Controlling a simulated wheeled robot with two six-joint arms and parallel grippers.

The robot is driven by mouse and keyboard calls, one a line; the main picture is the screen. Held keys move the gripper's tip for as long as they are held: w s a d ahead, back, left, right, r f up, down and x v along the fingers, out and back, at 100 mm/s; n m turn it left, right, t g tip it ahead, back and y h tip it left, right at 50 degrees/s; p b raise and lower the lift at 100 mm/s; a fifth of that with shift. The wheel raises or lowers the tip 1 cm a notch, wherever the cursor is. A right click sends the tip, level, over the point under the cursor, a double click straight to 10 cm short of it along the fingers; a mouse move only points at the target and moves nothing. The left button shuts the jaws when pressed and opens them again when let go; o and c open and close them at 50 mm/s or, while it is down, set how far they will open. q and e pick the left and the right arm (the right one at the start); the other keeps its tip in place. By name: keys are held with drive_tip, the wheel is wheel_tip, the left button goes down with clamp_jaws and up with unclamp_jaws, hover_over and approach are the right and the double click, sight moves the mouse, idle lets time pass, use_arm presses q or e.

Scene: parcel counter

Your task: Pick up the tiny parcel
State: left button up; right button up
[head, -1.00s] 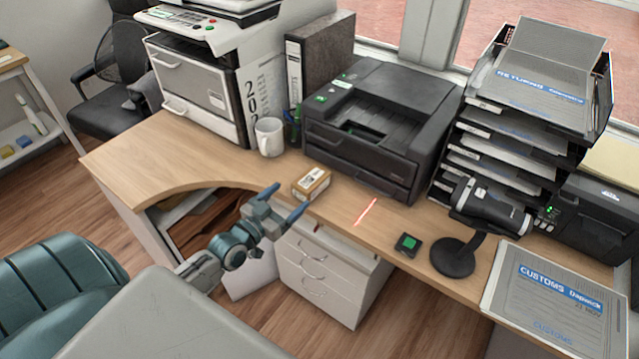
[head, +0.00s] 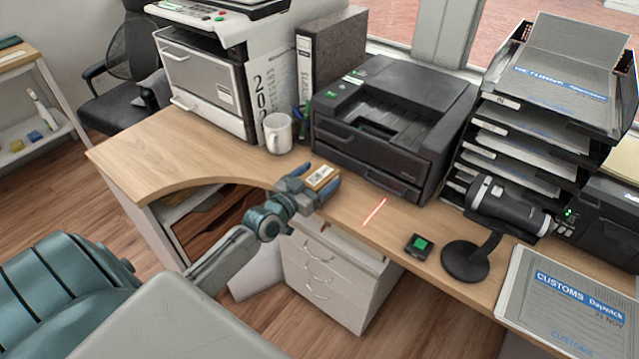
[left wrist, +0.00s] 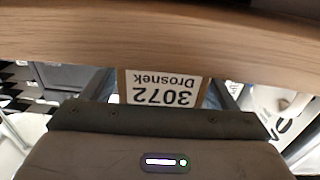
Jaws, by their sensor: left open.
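The tiny parcel (head: 322,177) is a small brown box with a white label, at the front edge of the desk in the head view. My left gripper (head: 315,184) is open, with one finger on either side of the parcel. In the left wrist view the parcel's label (left wrist: 165,91) reads "3072 Drosnek" upside down, between the two fingers (left wrist: 162,92). The gripper body hides the near part of the parcel, and I cannot tell whether the fingers touch it. My right gripper is not in view.
A white mug (head: 278,134) and a black printer (head: 390,125) stand behind the parcel. A scanner on a stand (head: 470,258) and a small black box with a green top (head: 418,245) are to the right. The desk (head: 180,160) is clear at left.

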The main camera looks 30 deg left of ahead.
use_arm(q)
drive_tip(key=shift+c, duration=0.4)
drive_tip(key=c, duration=1.1)
drive_tip(key=shift+r, duration=0.1)
drive_tip(key=shift+r, duration=0.15)
